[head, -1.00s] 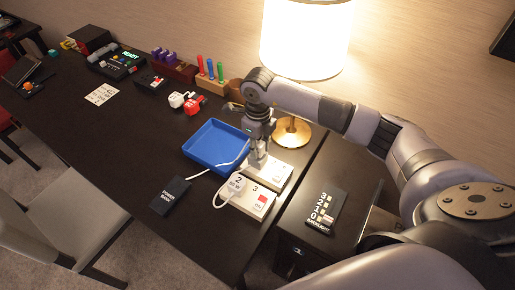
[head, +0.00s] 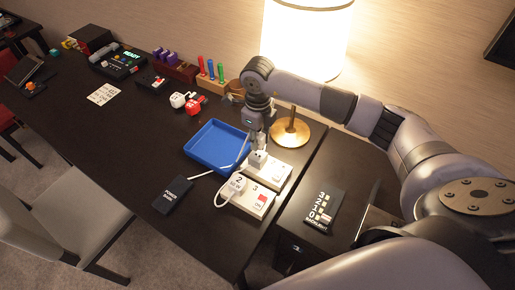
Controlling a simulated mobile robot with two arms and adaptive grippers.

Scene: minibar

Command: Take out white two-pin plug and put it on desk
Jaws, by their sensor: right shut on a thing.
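My right gripper (head: 258,141) is over the far end of the white power strip (head: 270,173). It points down and is shut on a small white plug, mostly hidden by the fingers. A white block (head: 258,158) shows just below the fingers, at the strip. I cannot tell whether any pins are still in a socket. Another white plug (head: 237,184) with a looped white cable sits at the strip's near part, by the labels 2 and 3. The dark desk (head: 120,135) carries all this. My left gripper is not in view.
A blue tray (head: 218,147) lies left of the strip, with a white cable across its edge. A black power bank (head: 172,195) lies nearer. A lamp (head: 291,133) stands behind. A black switch panel (head: 324,210) is at right. The desk's middle left is clear.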

